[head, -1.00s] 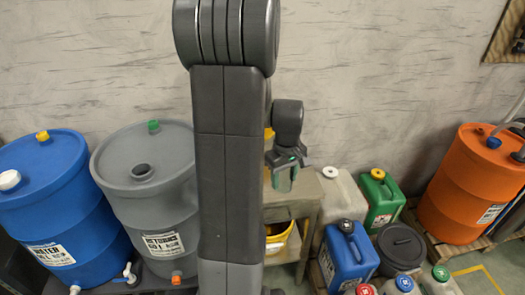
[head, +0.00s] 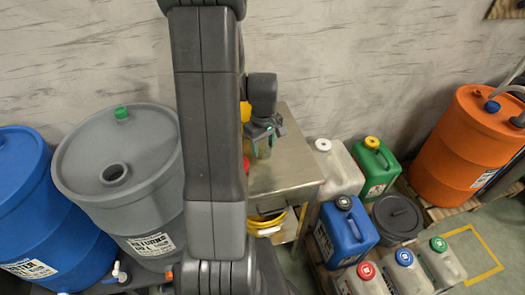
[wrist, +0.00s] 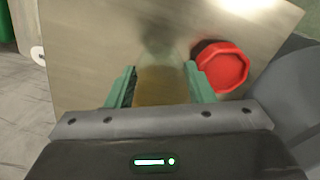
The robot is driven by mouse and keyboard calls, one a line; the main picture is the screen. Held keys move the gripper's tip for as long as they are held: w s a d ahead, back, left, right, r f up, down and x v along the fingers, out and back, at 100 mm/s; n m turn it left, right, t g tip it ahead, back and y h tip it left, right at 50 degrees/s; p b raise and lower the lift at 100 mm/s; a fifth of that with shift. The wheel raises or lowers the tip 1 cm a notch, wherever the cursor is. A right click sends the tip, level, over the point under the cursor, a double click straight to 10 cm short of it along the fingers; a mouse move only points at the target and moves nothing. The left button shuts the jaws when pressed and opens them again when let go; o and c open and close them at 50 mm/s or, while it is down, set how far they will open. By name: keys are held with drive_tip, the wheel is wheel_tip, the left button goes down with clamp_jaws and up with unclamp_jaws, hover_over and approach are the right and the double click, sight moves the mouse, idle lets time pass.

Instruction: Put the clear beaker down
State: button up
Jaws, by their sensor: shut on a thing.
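My gripper (head: 265,136) is over the metal table (head: 302,170) in the head view, pointing down. Its green fingers are shut on the clear beaker (head: 264,151), which is faint and partly hidden by the fingers. In the wrist view the beaker (wrist: 160,88) shows as a brownish see-through shape between the two fingertips (wrist: 160,80), with the tabletop (wrist: 85,45) beyond it. I cannot tell whether the beaker's base touches the tabletop.
A red-lidded thing (wrist: 220,70) stands on the table close to the right finger in the wrist view. A yellow thing (head: 245,112) is partly hidden behind my arm. A blue jerrycan (head: 346,232) stands right of the table. The tabletop's right part is bare.

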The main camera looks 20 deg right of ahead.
sight(263, 153)
drive_tip(key=shift+f, duration=1.8)
drive_tip(key=shift+f, duration=0.2)
drive_tip(key=o, duration=0.7)
drive_tip(key=shift+r, duration=0.15)
